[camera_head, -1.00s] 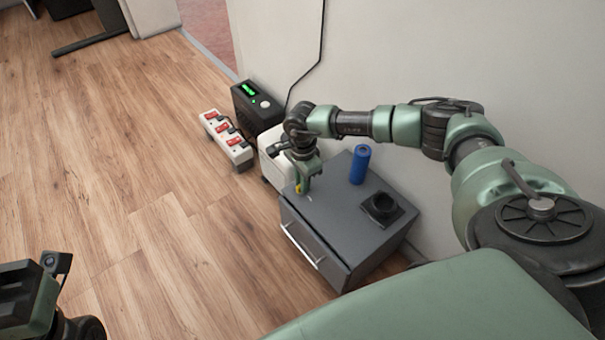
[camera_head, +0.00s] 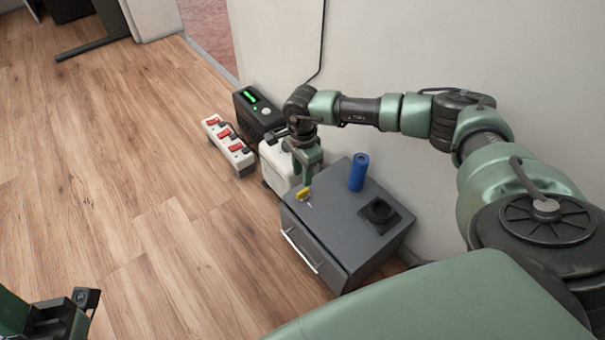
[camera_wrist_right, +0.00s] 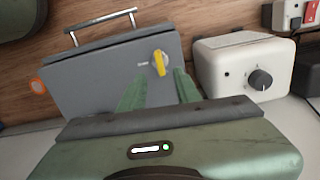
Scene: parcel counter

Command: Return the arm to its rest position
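My right gripper (camera_head: 306,178) is above the left back part of the grey cabinet's top. In the right wrist view its two green fingers (camera_wrist_right: 158,82) stand apart with nothing between them. A small yellow key-like piece (camera_head: 303,194) sits on the cabinet top, just below the fingers and apart from them; it also shows in the right wrist view (camera_wrist_right: 160,63). My left gripper (camera_head: 62,318) is partly in view at the bottom left corner; its fingers cannot be made out.
The grey cabinet (camera_head: 335,215) bears a blue cylinder (camera_head: 358,172) and a black square holder (camera_head: 380,211). Behind the gripper stand a white box with a dial (camera_wrist_right: 245,68), a black unit with a green display (camera_head: 258,113) and a white power strip (camera_head: 229,146). Floor at left is clear.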

